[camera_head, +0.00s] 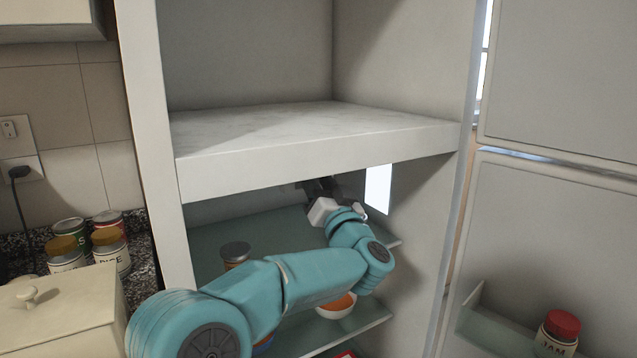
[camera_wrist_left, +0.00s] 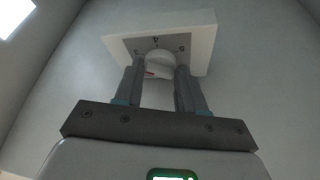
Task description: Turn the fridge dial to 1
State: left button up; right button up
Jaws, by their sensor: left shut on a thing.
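The fridge dial (camera_wrist_left: 160,63) is a round white knob with a small red mark at its lower left. It sits on a grey plate with a few small marks around it, too small to read surely, on a white box (camera_wrist_left: 203,42). My left gripper (camera_wrist_left: 160,80) has its two dark fingers on either side of the dial, shut on it. In the head view my left gripper (camera_head: 320,187) reaches into the fridge (camera_head: 318,170) under the upper compartment's floor; the dial is hidden there. My right gripper is in neither view.
A bright light panel (camera_head: 378,188) is right of the gripper. Below are a glass shelf (camera_head: 215,235), a dark-lidded jar (camera_head: 235,252) and an orange bowl (camera_head: 337,308). The open fridge door (camera_head: 560,230) stands right, holding a red-capped jar (camera_head: 560,330).

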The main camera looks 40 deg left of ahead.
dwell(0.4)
pick_arm(q)
jog(key=o, duration=1)
jog(key=shift+o, duration=0.2)
jog(key=b+v, duration=0.1)
jog(key=v, duration=1.5)
jog(key=shift+d, duration=0.15)
jog(key=shift+s, duration=0.1)
